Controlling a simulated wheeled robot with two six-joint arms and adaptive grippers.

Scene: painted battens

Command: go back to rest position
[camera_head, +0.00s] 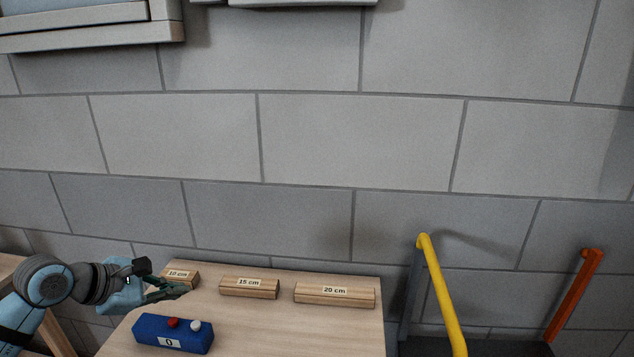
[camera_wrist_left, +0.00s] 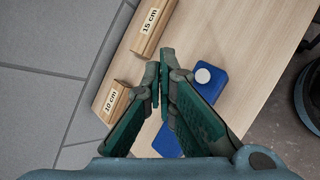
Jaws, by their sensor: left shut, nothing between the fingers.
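My left gripper (camera_head: 176,290) comes in from the left over the table's back left part, close to the batten labelled 10 cm (camera_head: 181,276). It is shut with nothing between its fingers, which also show in the left wrist view (camera_wrist_left: 160,88). A batten labelled 15 cm (camera_head: 249,289) and a batten labelled 20 cm (camera_head: 335,295) lie along the table's back edge. A blue box (camera_head: 150,333) with a red button, a white button and a 0 label sits in front of the gripper. My right gripper is not in view.
The light wood table (camera_head: 285,330) is bare at its middle front. A grey block wall (camera_head: 310,140) stands behind it. To the right stand a yellow bar (camera_head: 444,295) and an orange bar (camera_head: 573,297). Another wooden surface (camera_head: 10,267) shows at the far left.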

